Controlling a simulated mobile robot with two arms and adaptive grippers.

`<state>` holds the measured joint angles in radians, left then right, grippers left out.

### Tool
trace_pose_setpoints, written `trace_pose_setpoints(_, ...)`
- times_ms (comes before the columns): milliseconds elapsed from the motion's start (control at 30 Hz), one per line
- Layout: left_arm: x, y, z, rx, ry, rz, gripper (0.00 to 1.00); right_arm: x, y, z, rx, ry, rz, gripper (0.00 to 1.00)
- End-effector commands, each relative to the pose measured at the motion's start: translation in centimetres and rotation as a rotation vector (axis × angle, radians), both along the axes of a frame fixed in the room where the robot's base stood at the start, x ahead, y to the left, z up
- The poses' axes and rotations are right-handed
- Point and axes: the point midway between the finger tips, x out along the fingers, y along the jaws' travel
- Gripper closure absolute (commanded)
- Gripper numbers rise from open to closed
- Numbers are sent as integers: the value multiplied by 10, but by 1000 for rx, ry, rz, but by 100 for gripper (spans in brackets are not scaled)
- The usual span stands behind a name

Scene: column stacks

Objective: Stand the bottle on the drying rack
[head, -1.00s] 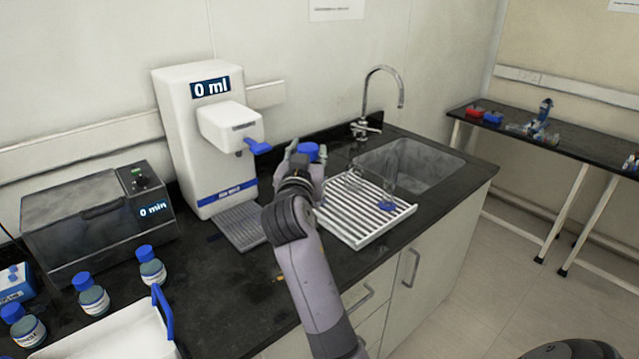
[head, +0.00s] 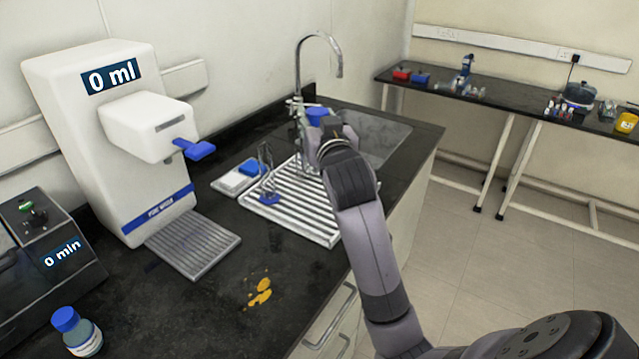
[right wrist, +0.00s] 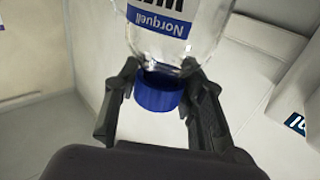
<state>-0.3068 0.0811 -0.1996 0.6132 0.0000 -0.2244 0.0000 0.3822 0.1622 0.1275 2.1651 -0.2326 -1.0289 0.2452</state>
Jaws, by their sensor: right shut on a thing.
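My right gripper (head: 328,130) is shut on the bottle, whose blue cap (head: 318,114) shows in the head view beside the tap. In the right wrist view the fingers (right wrist: 160,88) close around the neck of the clear bottle (right wrist: 170,48), which has a blue-and-white "Norquell" label and a blue cap. The white slatted drying rack (head: 315,228) lies on the black worktop, left of and below the gripper. A small clear glass item with a blue base (head: 268,192) stands on its left side. My left gripper is out of view.
The sink (head: 375,135) and curved tap (head: 298,75) are behind the rack. A blue-and-white block (head: 240,177) lies left of it. A dispenser (head: 130,140) with a drip tray (head: 195,243) stands farther left. A yellow spill (head: 260,292) marks the front worktop. The rack's middle looks clear.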

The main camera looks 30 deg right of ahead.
Motion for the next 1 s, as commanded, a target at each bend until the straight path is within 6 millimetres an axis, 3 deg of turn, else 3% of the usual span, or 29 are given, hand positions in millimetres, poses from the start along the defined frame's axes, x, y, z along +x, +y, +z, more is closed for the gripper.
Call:
trace_pose_setpoints(33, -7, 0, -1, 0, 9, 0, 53, -1, 0, -18, 1, 7, 0, 100)
trace_pose_setpoints(167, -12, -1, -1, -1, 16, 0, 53, -1, 0, -53, 2, 7, 0, 100)
trace_pose_setpoints(333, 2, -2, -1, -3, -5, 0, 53, 0, 0, -92, 1, 4, -1, 100)
trace_pose_setpoints(567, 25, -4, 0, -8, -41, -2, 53, 0, 0, -115, 0, -2, -1, 100)
trace_pose_setpoints(800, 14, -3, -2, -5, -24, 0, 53, 0, 0, -150, 2, 0, -2, 100)
trace_pose_setpoints(1000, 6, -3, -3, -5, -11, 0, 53, 0, 0, -156, -1, -3, -1, 100)
